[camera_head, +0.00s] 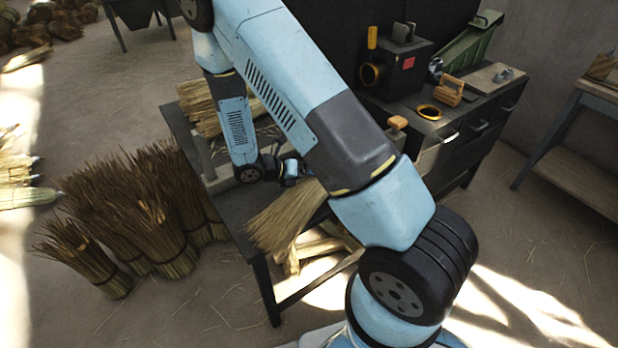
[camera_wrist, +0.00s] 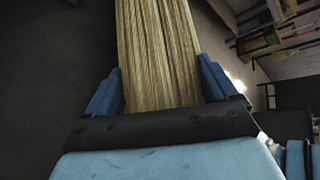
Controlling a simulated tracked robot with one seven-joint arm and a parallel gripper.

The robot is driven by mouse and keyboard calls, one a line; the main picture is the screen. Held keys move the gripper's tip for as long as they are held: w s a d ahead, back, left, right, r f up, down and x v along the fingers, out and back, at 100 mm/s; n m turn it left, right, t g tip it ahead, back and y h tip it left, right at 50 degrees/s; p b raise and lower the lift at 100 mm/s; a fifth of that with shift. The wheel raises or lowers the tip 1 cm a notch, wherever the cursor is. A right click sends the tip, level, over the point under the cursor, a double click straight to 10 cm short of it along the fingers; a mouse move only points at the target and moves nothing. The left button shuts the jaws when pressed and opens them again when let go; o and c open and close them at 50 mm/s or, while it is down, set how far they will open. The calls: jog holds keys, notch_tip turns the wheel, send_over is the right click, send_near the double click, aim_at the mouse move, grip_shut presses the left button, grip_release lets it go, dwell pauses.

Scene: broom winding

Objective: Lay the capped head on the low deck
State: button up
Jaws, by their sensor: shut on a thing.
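My gripper (camera_wrist: 160,88) is shut on a straw broom head (camera_wrist: 158,45), with one blue finger on each side of the straw in the wrist view. In the head view a fanned straw bundle (camera_head: 284,218) shows below my arm, over the front edge of the dark bench (camera_head: 185,135). It looks like the held head. My arm hides its upper end, and I cannot see a cap. I cannot tell whether the head touches the bench. Which surface is the low deck is not clear; a low wooden shelf (camera_head: 580,180) is at the right.
Several upright straw bundles (camera_head: 150,215) stand on the floor left of the bench. More straw (camera_head: 200,105) lies on the bench's far part. A dark cabinet (camera_head: 455,130) with a black machine (camera_head: 395,70) is behind. Pale pieces (camera_head: 310,250) lie under the bench.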

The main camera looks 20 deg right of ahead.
jog(key=shift+f, duration=0.45)
jog(key=o, duration=1.1)
jog(key=w+v, duration=0.1)
jog(key=v, duration=1.1)
jog(key=s+d+r+m+y, duration=0.25)
jog(key=r+m, duration=0.25)
jog(key=r, duration=0.3)
jog(key=s+d+r+m+g+y, duration=0.1)
jog(key=s+d+r+m+y, duration=0.1)
jog(key=d+r+m, duration=0.4)
jog(key=s+d+r+m+y, duration=0.1)
jog(key=s+r+m+y, duration=0.2)
jog(key=r, duration=0.6)
jog(key=s+d+r+m+t+y, duration=0.1)
jog(key=s+r+m+t, duration=0.1)
jog(key=s+r+m, duration=0.2)
jog(key=s+d+r+m+t+y, duration=0.1)
jog(key=s+r+m+t+y, duration=0.1)
jog(key=s+r+m, duration=0.3)
jog(key=s+d+r+m+t+y, duration=0.1)
jog(key=s+r+m+t, duration=0.1)
jog(key=s+r+m, duration=0.2)
jog(key=shift+s+d+r+m+y, duration=0.15)
jog(key=shift+s+m, duration=0.15)
jog(key=shift+m, duration=0.3)
jog(key=shift+s+d+r+m+y, duration=0.15)
jog(key=shift+s+m, duration=0.2)
jog(key=shift+m, duration=0.25)
